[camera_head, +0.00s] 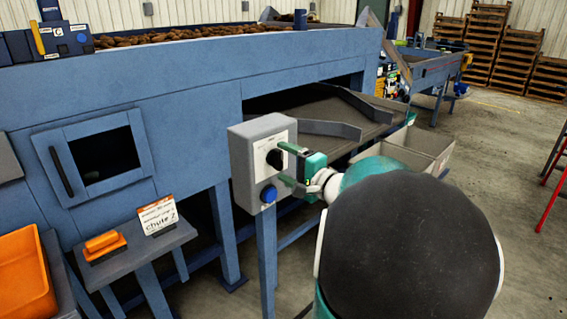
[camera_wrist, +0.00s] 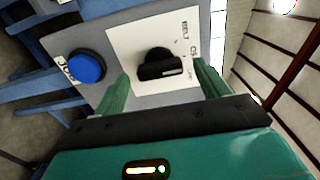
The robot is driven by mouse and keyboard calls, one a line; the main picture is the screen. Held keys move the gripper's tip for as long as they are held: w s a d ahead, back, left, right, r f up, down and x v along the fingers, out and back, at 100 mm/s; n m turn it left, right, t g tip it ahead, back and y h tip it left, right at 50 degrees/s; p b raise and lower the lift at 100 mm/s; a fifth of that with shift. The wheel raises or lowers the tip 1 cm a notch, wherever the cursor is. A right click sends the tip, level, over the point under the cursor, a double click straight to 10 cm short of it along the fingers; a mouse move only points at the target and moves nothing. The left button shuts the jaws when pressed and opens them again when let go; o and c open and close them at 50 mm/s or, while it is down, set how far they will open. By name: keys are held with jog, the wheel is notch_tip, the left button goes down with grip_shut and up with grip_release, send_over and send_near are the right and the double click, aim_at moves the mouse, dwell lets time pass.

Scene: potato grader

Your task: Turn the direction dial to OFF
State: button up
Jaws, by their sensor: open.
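The direction dial is a black rotary knob (camera_head: 274,158) on the white label plate of a grey control box (camera_head: 238,150). In the wrist view the dial (camera_wrist: 158,66) has a pale pointer mark toward its right end. Printed words show beside it, but I cannot read them all. My gripper (camera_head: 288,164) is at the front of the box with its green fingers apart. In the wrist view my gripper (camera_wrist: 165,85) has one finger on each side of the dial. I cannot tell whether either finger touches it.
A blue push button (camera_head: 268,194) sits below the dial on the box, and also shows in the wrist view (camera_wrist: 86,67). The blue grader (camera_head: 190,85) stands behind. An orange tray (camera_head: 25,275) and a "chute 2" sign (camera_head: 158,215) are at left. Open floor (camera_head: 500,200) lies at right.

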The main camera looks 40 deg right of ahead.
jog(key=s, duration=1.2)
jog(key=shift+s+d, duration=0.15)
jog(key=shift+s, duration=0.1)
jog(key=w+a+f+n+g+y, duration=0.2)
jog(key=a+n+g+y, duration=0.1)
jog(key=a, duration=0.5)
jog(key=w+a+f+n+g+y, duration=0.2)
jog(key=a+n+g+y, duration=0.1)
jog(key=a, duration=0.6)
jog(key=s+a+f+n+g+h, duration=0.1)
jog(key=s+a+n+g+h, duration=0.2)
jog(key=a+n, duration=0.2)
jog(key=s+a+f+n+g+h, duration=0.2)
jog(key=a+n, duration=0.4)
jog(key=a, duration=0.3)
jog(key=shift+s+a+f+n+g+h, duration=0.3)
jog(key=shift+s+a+g+h, duration=0.1)
jog(key=shift+s+g+h, duration=0.4)
